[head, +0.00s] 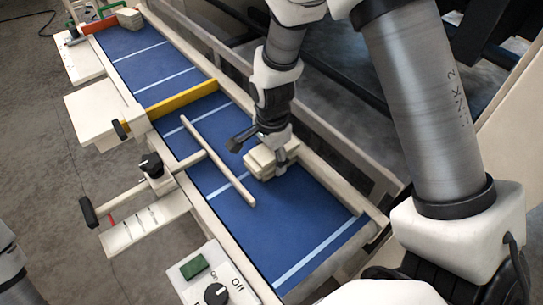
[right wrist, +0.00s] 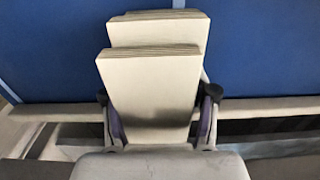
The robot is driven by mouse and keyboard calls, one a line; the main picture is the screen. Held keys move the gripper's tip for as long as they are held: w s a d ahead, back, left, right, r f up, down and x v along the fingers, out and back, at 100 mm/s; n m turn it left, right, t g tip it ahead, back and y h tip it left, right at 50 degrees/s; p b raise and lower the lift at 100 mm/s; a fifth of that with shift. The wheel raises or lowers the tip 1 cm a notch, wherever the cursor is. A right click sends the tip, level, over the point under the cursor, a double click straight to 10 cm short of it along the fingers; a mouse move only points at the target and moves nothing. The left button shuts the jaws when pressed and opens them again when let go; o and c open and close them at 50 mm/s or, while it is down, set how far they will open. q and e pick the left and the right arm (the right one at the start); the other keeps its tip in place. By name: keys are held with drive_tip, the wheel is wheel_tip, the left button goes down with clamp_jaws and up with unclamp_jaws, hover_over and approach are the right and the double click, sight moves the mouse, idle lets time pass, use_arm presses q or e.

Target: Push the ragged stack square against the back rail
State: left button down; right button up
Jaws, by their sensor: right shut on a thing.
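The ragged stack (head: 262,163) is a small pile of cream sheets or boards on the blue belt, close to the long cream rail (head: 310,166) on the belt's right side. My right gripper (head: 264,146) is at the stack, with fingers on either side of it. In the right wrist view the stack (right wrist: 150,85) stands between the two fingers (right wrist: 158,115); its layers are staggered, with edges stepped. The cream rail (right wrist: 262,108) passes behind the gripper there. I cannot tell whether the stack touches the rail. My left gripper is out of view.
The blue belt (head: 310,225) has white cross lines. A control box (head: 215,275) stands in front.

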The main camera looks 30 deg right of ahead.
drive_tip(key=shift+a+f+p, duration=0.1)
drive_tip(key=shift+a+p, duration=0.05)
drive_tip(key=shift+p, duration=0.3)
idle(2.0)
drive_tip(key=o, duration=1.2)
drive_tip(key=shift+o, duration=0.2)
wheel_tip(320, 180, up, 12)
drive_tip(key=shift+f, duration=0.1)
